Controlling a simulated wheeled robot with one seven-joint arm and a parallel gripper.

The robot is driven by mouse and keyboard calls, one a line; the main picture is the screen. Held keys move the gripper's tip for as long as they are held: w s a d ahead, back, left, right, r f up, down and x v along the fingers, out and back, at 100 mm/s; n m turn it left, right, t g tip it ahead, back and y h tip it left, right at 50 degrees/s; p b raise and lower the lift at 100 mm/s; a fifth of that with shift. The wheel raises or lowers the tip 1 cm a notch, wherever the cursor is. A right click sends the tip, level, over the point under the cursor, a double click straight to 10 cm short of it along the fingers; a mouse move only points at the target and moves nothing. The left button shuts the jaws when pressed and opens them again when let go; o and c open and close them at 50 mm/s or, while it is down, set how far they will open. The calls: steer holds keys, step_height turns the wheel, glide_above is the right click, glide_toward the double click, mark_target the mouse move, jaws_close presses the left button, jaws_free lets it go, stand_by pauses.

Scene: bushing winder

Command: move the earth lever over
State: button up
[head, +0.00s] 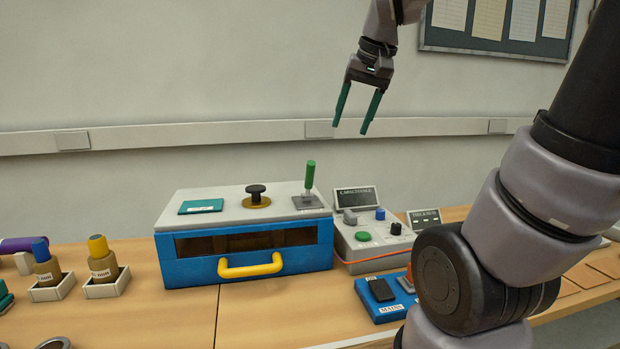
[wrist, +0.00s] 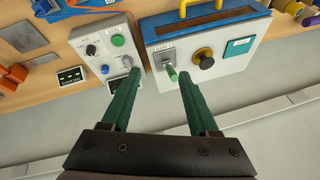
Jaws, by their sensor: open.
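The earth lever (head: 309,179) has a green handle and stands nearly upright on a small grey plate (head: 307,202) at the right end of the blue and white cabinet's top. In the wrist view, the lever (wrist: 172,74) shows its green tip between and beyond my fingers, close to the right one. My gripper (head: 357,130) is open and empty, with green fingers pointing down. In the head view it is above the lever and to its right. In the wrist view my gripper (wrist: 158,79) is apart from the lever.
The cabinet (head: 178,268) has a yellow handle (head: 250,266), a black knob (head: 256,190) and a teal plate (head: 201,206) on top. A capacitance meter (head: 372,237) stands close on its right. A blue mains switch (head: 385,297) lies in front. The air above the cabinet is clear.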

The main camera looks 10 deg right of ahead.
steer(key=w+a+f+g, duration=0.2)
steer(key=w+g, duration=0.1)
steer(key=w, duration=0.7)
steer(key=n+g, duration=0.1)
steer(key=g, duration=0.1)
glide_above(310, 177)
steer(key=d, duration=0.1)
steer(key=shift+h, duration=0.3)
steer(key=f, duration=0.4)
steer(key=shift+s+f, duration=0.2)
steer(key=shift+f, duration=0.1)
steer(key=shift+w+f, duration=0.15)
steer(key=shift+f, duration=0.25)
steer(key=f, duration=0.6)
steer(key=a+f, duration=0.1)
steer(key=f, duration=0.3)
steer(key=shift+f, duration=0.1)
jaws_close()
steer(key=shift+w, duration=0.1)
